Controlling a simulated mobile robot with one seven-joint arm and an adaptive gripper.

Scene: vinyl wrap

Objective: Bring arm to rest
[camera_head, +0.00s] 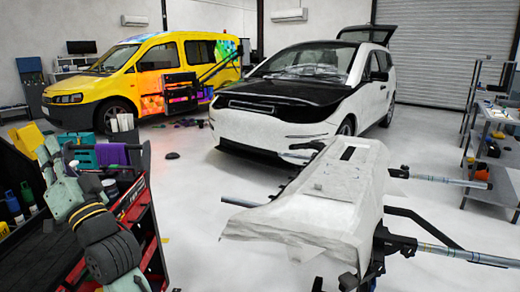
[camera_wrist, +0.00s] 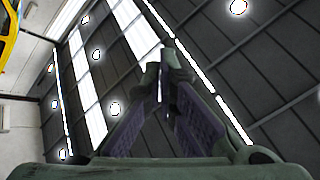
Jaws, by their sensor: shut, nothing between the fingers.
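My gripper (camera_wrist: 162,75) shows in the wrist view with its dark fingers and purple inner pads drawn together at the tips. Nothing is held between them. It points up toward the ceiling. In the head view my arm (camera_head: 66,196) is at the lower left, folded and rising in front of the red cart (camera_head: 150,225). I cannot clearly make out my gripper in the head view.
A white-wrapped panel (camera_head: 322,195) rests on a stand at the lower right, its bars sticking out sideways. A white car (camera_head: 290,125) and a yellow van (camera_head: 130,75) stand behind. Shelves (camera_head: 500,150) line the right. Open floor lies between cart and panel.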

